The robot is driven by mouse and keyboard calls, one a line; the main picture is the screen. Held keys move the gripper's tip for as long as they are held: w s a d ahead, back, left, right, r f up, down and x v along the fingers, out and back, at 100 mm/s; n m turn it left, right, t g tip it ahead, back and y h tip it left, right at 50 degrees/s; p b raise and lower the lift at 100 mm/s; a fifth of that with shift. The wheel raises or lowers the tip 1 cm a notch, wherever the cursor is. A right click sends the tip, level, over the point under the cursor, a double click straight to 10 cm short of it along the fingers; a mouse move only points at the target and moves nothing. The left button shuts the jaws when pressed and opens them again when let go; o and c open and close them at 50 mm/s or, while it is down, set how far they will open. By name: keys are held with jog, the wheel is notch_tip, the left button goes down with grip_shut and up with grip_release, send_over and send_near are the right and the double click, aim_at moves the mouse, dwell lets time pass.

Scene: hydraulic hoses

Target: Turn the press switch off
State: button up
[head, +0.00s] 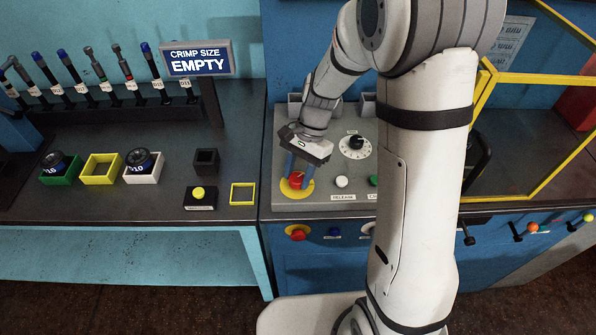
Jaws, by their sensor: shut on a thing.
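The press switch, a red knob (297,182) on a round yellow plate (294,193), sits at the front left of the grey control panel (325,205). My gripper (298,171) points down over it, with its blue fingers shut on the red knob. The fingers and gripper body cover the knob's upper part. Which way the knob is turned cannot be told.
The panel also carries a black dial (355,145), a white button (342,182) and a green button (373,181), partly behind my arm. Yellow frame bars (530,79) stand at right. Hoses hang in a rack (110,100) at left.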

jog(key=n+h, duration=0.1)
jog(key=n, duration=0.1)
jog(key=n+h, duration=0.1)
jog(key=n, duration=0.2)
jog(key=shift+w+a+n+g, duration=0.1)
jog(key=shift+a+n+g, duration=0.05)
jog(key=shift+n+g, duration=0.2)
jog(key=shift+n+h, duration=0.9)
jog(key=shift+n, duration=1.25)
jog(key=o, duration=1)
jog(key=shift+r, duration=0.1)
jog(key=v, duration=0.7)
jog(key=shift+w+r+b, duration=0.15)
jog(key=shift+r+b, duration=0.15)
jog(key=shift+a, duration=0.1)
